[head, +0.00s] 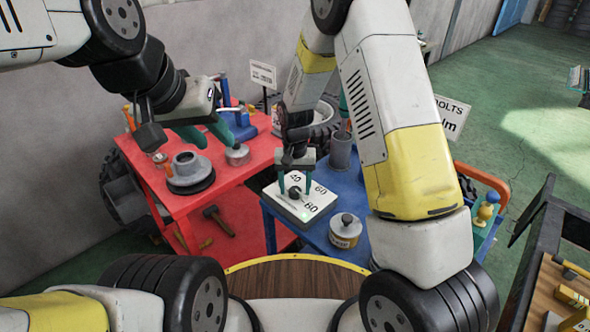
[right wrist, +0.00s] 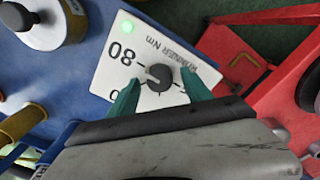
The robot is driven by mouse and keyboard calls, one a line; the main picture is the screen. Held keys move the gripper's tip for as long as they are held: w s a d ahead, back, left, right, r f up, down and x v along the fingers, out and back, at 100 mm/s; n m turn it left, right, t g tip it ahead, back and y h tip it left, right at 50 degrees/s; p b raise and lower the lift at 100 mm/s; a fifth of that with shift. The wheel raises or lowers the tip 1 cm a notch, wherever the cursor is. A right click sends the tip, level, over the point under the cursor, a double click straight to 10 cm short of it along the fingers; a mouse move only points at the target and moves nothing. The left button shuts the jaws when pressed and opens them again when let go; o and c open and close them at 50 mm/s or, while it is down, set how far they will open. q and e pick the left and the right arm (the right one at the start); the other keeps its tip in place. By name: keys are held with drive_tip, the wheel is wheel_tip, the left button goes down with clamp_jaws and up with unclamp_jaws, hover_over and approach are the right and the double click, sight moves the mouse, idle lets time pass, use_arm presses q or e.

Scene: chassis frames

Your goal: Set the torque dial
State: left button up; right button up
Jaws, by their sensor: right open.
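The torque dial is a dark round knob (right wrist: 159,77) on a white panel box (head: 318,203) marked 40, 60 and 80. A green light (right wrist: 129,28) glows at a panel corner. My right gripper (head: 295,188) points down over the knob. In the right wrist view its teal fingers (right wrist: 160,92) stand on either side of the knob, open, with small gaps showing. The knob's exact pointer setting is too small to read. My left gripper (head: 218,140) is open and empty above the red bench, near a grey flanged part.
The panel sits on a blue bench (head: 262,203), beside a lidded tin (head: 345,231). A red bench (head: 235,205) at left holds the flanged part (head: 190,172) and a small lidded pot (head: 237,154). A grey cylinder (head: 341,150) stands behind the panel.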

drive_tip(key=shift+r, duration=3.9)
drive_tip(key=shift+r, duration=0.15)
wheel_tip(320, 180, up, 9)
drive_tip(key=t+y, duration=0.1)
hover_over(295, 189)
drive_tip(key=s+d, duration=0.3)
drive_tip(key=d, duration=0.1)
drive_tip(key=s+d+r+t+y, duration=0.1)
drive_tip(key=s+d+r+t, duration=0.1)
drive_tip(key=s+d+r, duration=0.45)
drive_tip(key=s+d+r+t, duration=0.3)
drive_tip(key=s+r, duration=0.4)
drive_tip(key=s, duration=0.4)
drive_tip(key=shift+s+d+n, duration=0.35)
drive_tip(key=shift+s+n, duration=0.05)
